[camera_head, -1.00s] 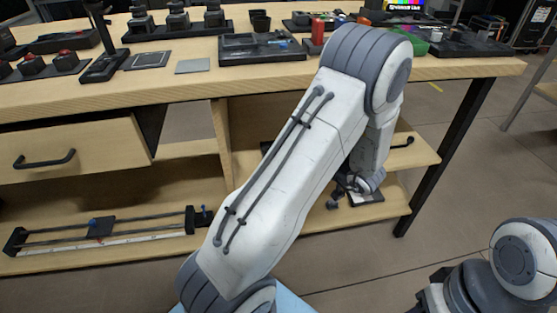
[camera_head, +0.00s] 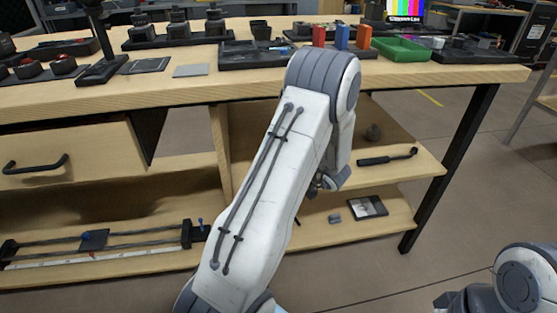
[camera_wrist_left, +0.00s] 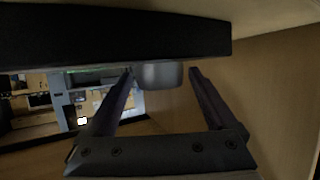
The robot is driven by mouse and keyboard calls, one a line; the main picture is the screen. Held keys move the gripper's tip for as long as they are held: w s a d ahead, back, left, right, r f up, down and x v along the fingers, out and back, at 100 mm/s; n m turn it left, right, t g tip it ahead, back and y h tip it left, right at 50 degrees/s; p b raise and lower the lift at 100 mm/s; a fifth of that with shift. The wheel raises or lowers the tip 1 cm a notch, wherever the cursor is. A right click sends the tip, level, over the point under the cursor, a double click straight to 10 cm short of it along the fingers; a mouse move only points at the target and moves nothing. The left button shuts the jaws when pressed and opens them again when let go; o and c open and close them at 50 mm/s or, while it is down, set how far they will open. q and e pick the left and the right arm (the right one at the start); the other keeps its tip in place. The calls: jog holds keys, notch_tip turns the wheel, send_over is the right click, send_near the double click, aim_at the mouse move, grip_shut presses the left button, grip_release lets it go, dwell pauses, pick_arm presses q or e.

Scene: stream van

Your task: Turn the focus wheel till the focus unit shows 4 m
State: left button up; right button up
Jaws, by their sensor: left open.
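A rail device with a white scale strip (camera_head: 88,257) and a dark sliding block (camera_head: 94,240) with a red pointer lies on the lower left shelf; it may be the focus unit, and its reading is too small to tell. In the left wrist view a grey rounded cylinder (camera_wrist_left: 160,75) sits below a black bar (camera_wrist_left: 110,40), beyond and between the fingertips; it may be the focus wheel. My left gripper (camera_wrist_left: 162,72) is open with nothing gripped. In the head view my forearm hides most of it beside the right shelf opening. My right gripper is not visible.
The wooden bench top (camera_head: 130,85) spans above the shelves. A framed plate (camera_head: 367,207) lies lower. A wooden wall (camera_wrist_left: 275,90) stands close right of my left gripper.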

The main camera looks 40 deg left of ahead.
pick_arm(q)
jog(key=c, duration=1.4)
jog(key=shift+o, duration=0.2)
jog(key=shift+m+t, duration=0.3)
jog(key=shift+m+t+h, duration=0.5)
jog(key=shift+m+t, duration=0.5)
jog(key=m+t+h+b, duration=0.1)
jog(key=m+t, duration=0.1)
jog(key=shift+f+m+t+h, duration=0.1)
jog(key=shift+m+t+h, duration=0.2)
jog(key=shift+t+h, duration=0.1)
jog(key=shift+m+t+h+b, duration=0.3)
jog(key=shift+m+t+h, duration=0.3)
jog(key=shift+m+t, duration=0.3)
